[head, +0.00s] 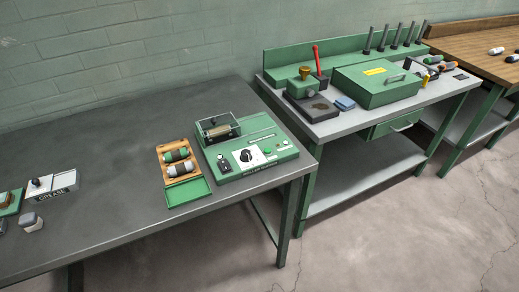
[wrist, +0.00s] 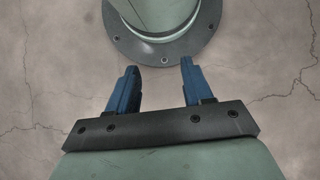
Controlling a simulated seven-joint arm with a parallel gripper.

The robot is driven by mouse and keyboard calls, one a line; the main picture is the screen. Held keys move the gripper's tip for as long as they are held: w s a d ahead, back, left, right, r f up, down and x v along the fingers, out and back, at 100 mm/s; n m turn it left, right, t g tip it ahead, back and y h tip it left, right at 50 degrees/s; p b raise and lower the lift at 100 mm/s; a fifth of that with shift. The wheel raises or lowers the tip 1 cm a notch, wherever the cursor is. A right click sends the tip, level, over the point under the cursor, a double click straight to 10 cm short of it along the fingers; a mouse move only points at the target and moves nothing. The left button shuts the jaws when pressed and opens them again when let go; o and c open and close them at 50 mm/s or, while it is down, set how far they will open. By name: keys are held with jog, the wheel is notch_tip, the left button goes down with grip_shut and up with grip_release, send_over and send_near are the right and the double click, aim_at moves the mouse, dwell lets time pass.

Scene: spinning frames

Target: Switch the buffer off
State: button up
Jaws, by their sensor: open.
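A green machine (head: 246,147) sits near the right end of the grey table, and I take it to be the buffer. It has a clear-covered box (head: 217,130) at its back left, holding a roller-like part. A white panel with a black round knob (head: 246,155) is at its front. A small dark switch plate (head: 224,164) is left of the knob, and a green button (head: 267,148) is to the right. The switch position is too small to tell. My gripper (wrist: 157,75) shows only in the wrist view, open and empty above the bare floor, away from the machine.
An open wooden case (head: 168,172) with several rollers lies left of the machine. A grease box (head: 52,187) is at the far left. A green bench (head: 340,125) with a green case (head: 377,84) stands right. The middle of the grey table (head: 105,150) is clear.

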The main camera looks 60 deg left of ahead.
jog(key=w+a+r+n+t+h, duration=0.15)
jog(key=w+a+r, duration=0.25)
jog(key=w+a, duration=0.4)
jog(key=w+a+r+n+t+y, duration=0.1)
jog(key=w+a+r+n+t, duration=0.2)
jog(key=w+a, duration=0.5)
jog(key=w+a+r+n+t, duration=0.1)
jog(key=a+r+n, duration=0.1)
jog(key=a+r, duration=0.8)
jog(key=w+a+r+n, duration=0.25)
jog(key=a+r, duration=0.45)
jog(key=a, duration=0.7)
notch_tip(320, 180, up, 40)
jog(key=f+n+y, duration=0.1)
jog(key=n+y, duration=0.4)
jog(key=n, duration=0.4)
send_over(225, 165)
jog(key=d, duration=0.6)
jog(key=shift+t, duration=0.45)
jog(key=x, duration=1.3)
